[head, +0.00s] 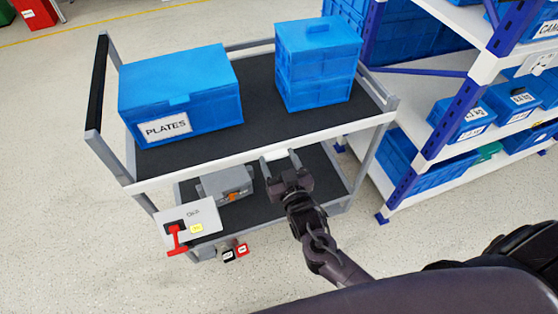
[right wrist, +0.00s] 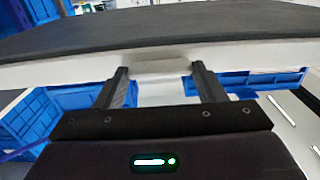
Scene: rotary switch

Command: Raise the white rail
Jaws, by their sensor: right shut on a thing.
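The white rail (head: 220,165) runs along the near edge of the cart's upper shelf and crosses the right wrist view (right wrist: 60,73). My right gripper (head: 280,158) is at the rail, right of its middle. Its two fingers stand apart, one on each side of a short white part of the rail that sticks out between them, and are shut on it. The right wrist view shows this part between the fingertips (right wrist: 160,68). My left gripper is not in view.
A blue PLATES box (head: 190,95) and a stacked blue box (head: 315,65) stand on the dark upper shelf. A panel with a red rotary switch (head: 176,238) hangs at the cart's front left. A grey unit (head: 226,184) sits on the lower shelf. Shelving (head: 450,120) stands at right.

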